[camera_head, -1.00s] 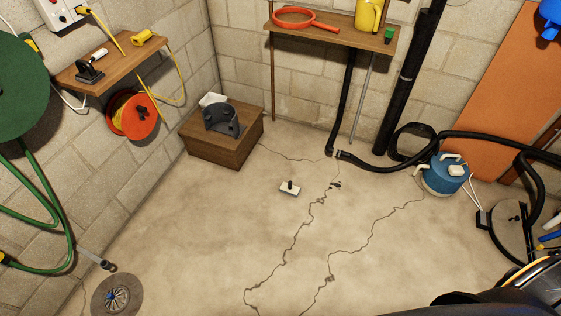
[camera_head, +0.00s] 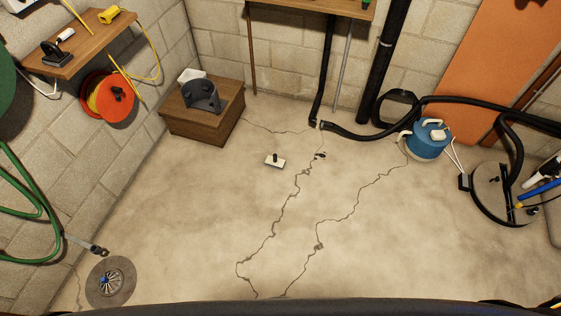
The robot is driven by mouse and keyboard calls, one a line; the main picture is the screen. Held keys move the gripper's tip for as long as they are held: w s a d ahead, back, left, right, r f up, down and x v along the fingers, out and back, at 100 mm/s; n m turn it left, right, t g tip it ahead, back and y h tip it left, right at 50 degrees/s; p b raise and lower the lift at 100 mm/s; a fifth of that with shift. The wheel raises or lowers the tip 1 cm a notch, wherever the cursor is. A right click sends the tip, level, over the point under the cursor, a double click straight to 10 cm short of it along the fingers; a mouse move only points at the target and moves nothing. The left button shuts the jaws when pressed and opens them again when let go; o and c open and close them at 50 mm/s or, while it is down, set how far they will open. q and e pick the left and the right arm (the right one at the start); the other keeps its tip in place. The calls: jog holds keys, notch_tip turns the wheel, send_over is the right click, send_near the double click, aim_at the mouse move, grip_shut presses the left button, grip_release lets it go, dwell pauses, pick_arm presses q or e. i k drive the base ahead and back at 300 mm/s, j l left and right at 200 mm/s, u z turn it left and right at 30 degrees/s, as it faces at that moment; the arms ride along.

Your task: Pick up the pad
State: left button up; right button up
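Neither of my grippers shows in the head view. A dark band along the bottom edge looks like part of my own body.
A wooden box (camera_head: 194,124) with a dark grey object (camera_head: 202,96) on it stands at the back left. A blue pump (camera_head: 427,139) and black hoses are at the right. A round floor drain (camera_head: 110,282) is at lower left. The middle floor is clear, with cracks.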

aim_at(272, 160)
jog(key=i+l+u, duration=0.25)
jog(key=u, duration=0.2)
jog(key=i+l+u, duration=0.25)
jog(key=u, duration=0.2)
jog(key=l, duration=0.1)
